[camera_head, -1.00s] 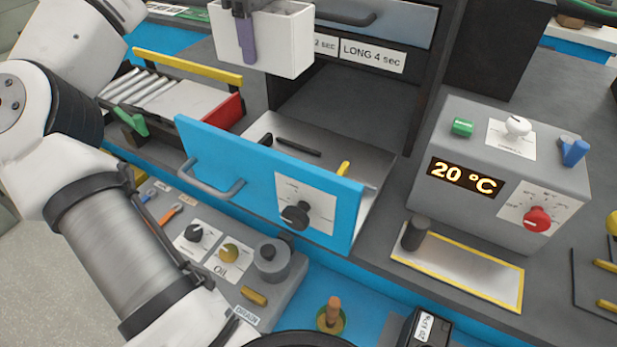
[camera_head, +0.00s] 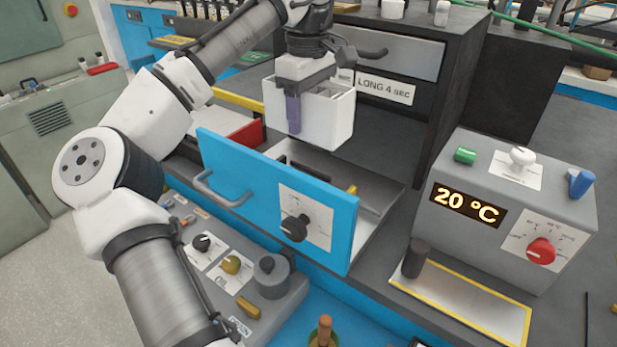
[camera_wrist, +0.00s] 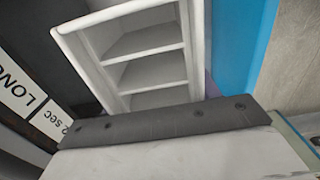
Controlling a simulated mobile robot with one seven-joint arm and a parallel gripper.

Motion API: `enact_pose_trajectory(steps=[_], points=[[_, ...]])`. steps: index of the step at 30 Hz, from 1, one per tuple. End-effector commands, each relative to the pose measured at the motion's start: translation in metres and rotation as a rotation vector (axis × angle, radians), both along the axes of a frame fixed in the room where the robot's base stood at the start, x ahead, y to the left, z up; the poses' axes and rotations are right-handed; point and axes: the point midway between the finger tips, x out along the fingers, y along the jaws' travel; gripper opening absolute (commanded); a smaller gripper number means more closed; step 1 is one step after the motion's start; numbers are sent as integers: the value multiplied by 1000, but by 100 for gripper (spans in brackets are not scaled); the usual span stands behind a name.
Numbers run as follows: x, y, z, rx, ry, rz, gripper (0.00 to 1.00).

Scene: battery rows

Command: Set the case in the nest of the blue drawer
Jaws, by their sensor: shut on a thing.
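The case is a white open-topped box (camera_head: 330,118) with compartments, shown in the head view above the blue drawer. My gripper (camera_head: 296,100) is shut on its wall, with a purple finger down its outer face. The wrist view shows the case's empty inner cells (camera_wrist: 145,55) beyond a dark gripper bar (camera_wrist: 160,122). The blue drawer (camera_head: 235,175) is pulled open, with a handle and black knob on its front. Its grey floor (camera_head: 375,205) shows at the right, with a yellow piece (camera_head: 352,189) and a dark bar (camera_head: 292,163). The case hides part of the nest area.
A dark cabinet (camera_head: 455,70) with a "LONG 4 sec" label stands behind the drawer. A grey 20 °C unit (camera_head: 500,205) and a yellow-edged plate (camera_head: 470,305) are at the right. A red part (camera_head: 245,132) lies left of the case. A control panel (camera_head: 235,270) is in front.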

Motion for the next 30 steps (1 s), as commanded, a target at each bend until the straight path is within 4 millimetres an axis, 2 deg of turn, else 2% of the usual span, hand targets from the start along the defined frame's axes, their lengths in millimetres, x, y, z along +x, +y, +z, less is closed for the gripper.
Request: enact_pose_trajectory(steps=[3, 9, 16, 24, 30], points=[[-1, 2, -31, 4, 1, 1, 27], [-1, 1, -75, 3, 0, 2, 27], [0, 1, -96, 2, -1, 2, 27], [0, 1, -131, 3, -1, 3, 27], [0, 1, -134, 2, -3, 2, 27]])
